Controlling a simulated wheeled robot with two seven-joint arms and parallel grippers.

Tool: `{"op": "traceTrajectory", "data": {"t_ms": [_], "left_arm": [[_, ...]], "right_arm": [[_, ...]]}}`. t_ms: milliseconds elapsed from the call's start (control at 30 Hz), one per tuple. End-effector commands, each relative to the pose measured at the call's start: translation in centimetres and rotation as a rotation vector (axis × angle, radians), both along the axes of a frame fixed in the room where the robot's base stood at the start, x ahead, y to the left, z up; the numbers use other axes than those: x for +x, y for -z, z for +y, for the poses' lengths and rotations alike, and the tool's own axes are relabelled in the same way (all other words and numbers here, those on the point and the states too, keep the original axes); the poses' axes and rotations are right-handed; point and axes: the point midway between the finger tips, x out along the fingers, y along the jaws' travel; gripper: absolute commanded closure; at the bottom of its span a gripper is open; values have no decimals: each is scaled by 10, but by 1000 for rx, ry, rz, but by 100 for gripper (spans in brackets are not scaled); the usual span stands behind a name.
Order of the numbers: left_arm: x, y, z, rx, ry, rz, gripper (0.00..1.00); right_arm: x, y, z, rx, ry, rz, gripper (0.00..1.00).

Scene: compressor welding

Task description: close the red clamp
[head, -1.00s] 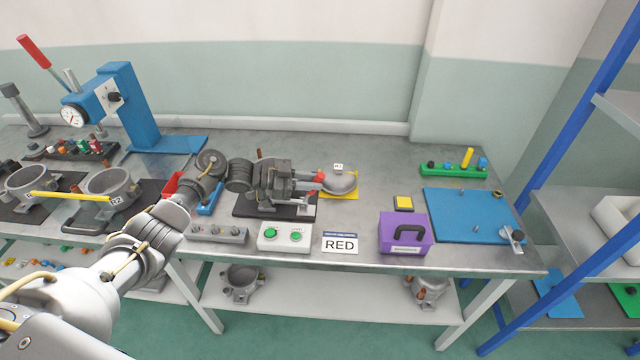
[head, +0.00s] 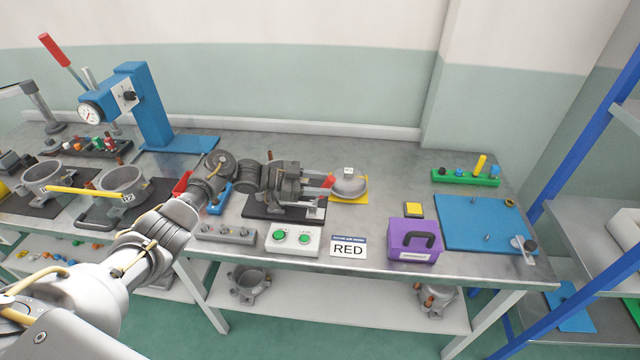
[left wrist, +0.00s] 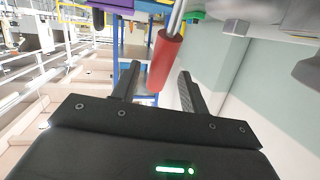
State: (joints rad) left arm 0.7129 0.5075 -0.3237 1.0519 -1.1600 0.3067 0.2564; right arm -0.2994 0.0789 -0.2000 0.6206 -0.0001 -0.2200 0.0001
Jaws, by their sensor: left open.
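The red clamp handle (head: 328,182) shows just past the tips of my left gripper (head: 314,187) in the head view. In the left wrist view, the red handle (left wrist: 165,62) on a metal rod lies between the two spread fingers of my left gripper (left wrist: 158,82). The fingers are open, and I cannot see either one touching the handle. The rest of the clamp is mostly hidden behind my gripper, over a dark base plate (head: 262,211). My right gripper is not in view.
A grey dome part on a yellow plate (head: 362,197) stands just right of the handle. In front are a green-button box (head: 292,241), a RED sign (head: 348,247) and a purple box (head: 413,241). A blue press (head: 150,105) stands at left. Bare bench lies behind.

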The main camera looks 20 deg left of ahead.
Motion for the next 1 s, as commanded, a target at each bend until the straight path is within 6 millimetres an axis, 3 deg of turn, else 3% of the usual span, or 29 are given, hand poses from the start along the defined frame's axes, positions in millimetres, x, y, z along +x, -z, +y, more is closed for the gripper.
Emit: {"op": "traceTrajectory", "data": {"t_ms": [500,700,1000], "left_arm": [[-37,-15,83,2,-4,-2,56],[-43,-19,94,0,-3,-1,56],[-43,-20,95,-1,-3,-1,56]], "right_arm": [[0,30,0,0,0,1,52],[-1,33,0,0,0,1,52],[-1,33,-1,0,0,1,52]]}}
